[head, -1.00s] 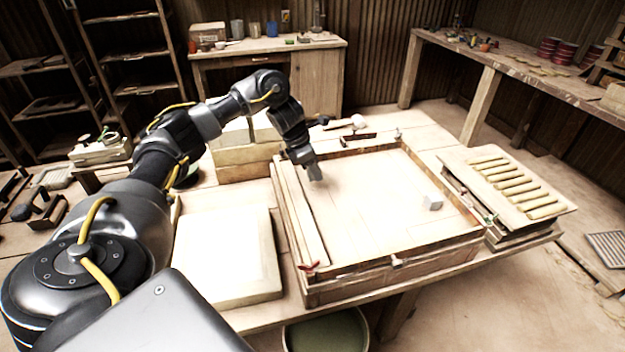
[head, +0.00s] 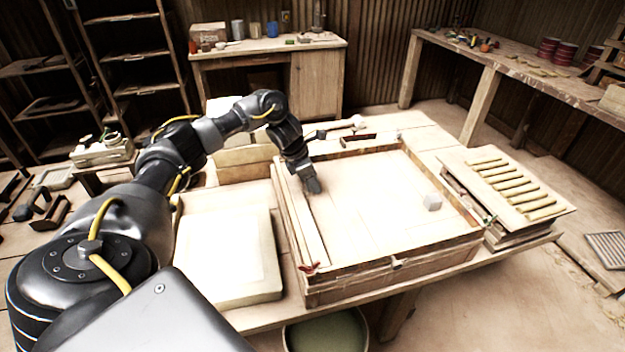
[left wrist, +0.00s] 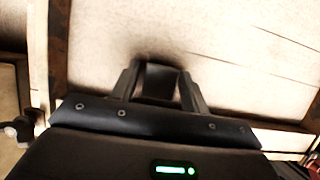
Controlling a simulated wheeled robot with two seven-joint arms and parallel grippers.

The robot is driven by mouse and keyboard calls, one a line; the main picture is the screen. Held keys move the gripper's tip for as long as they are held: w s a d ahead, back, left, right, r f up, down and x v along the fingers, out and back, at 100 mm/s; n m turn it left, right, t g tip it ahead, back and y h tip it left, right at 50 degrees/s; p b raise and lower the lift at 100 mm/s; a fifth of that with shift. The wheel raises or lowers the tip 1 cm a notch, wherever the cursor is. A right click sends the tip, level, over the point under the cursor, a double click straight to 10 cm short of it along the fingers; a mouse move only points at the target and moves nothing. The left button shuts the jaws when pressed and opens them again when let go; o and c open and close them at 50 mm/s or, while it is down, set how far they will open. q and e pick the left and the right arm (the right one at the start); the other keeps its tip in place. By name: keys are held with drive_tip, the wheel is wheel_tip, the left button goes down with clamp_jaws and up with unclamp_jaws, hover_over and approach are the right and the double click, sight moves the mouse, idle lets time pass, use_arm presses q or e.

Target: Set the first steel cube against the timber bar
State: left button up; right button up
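My left gripper (head: 313,186) is inside the press frame, close to its left side. In the left wrist view its fingers (left wrist: 160,88) are on either side of a dark, shaded block, which looks like a steel cube (left wrist: 160,82). Another pale grey cube (head: 432,202) stands on the bed towards the right. The timber bar (head: 304,225) appears to be the long pale strip along the frame's left side, just left of the gripper. I cannot tell whether the held cube touches the bar or bed. My right gripper is not in view.
The wooden press frame (head: 350,285) has raised walls around the pale bed (head: 370,215), whose middle is clear. A pale slab (head: 225,255) lies to its left. A slatted board (head: 510,185) sits on a stack to the right. A round tub (head: 327,332) stands below.

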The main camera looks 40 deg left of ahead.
use_arm(q)
drive_tip(key=shift+o, duration=0.6)
drive_tip(key=shift+r, duration=0.3)
drive_tip(key=v, duration=0.6)
drive_tip(key=shift+s+a+r, duration=0.1)
drive_tip(key=shift+r, duration=0.1)
drive_tip(key=p+v, duration=0.1)
drive_tip(key=v, duration=0.4)
drive_tip(key=shift+s+r+p, duration=0.1)
drive_tip(key=shift+p, duration=0.2)
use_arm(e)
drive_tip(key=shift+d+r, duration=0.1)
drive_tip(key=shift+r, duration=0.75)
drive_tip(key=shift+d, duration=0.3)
